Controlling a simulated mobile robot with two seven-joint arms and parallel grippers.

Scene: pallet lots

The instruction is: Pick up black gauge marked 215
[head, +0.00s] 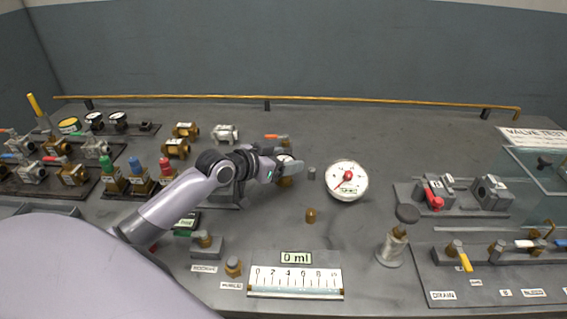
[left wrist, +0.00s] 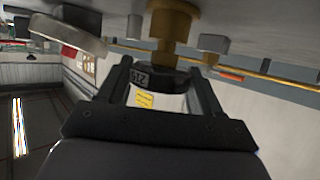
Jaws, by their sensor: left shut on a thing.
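The black gauge (left wrist: 152,78) marked 215 is between the two fingers of my left gripper (left wrist: 160,85) in the left wrist view, which is upside down. Its label reads inverted. In the head view my left gripper (head: 277,168) is shut on the gauge (head: 285,158), which shows as a small round top beside the fingers. A brass fitting (left wrist: 172,22) lines up with the gauge's lower side, between it and the table; it also shows in the head view (head: 286,181). I cannot tell whether the gauge is seated on it. My right gripper is not in view.
A large white dial gauge (head: 347,180) stands just right of my gripper. A brass plug (head: 311,215) and a grey post (head: 312,172) are near. More black gauges (head: 118,118) sit at the back left. The table's back middle is clear up to the yellow rail (head: 300,98).

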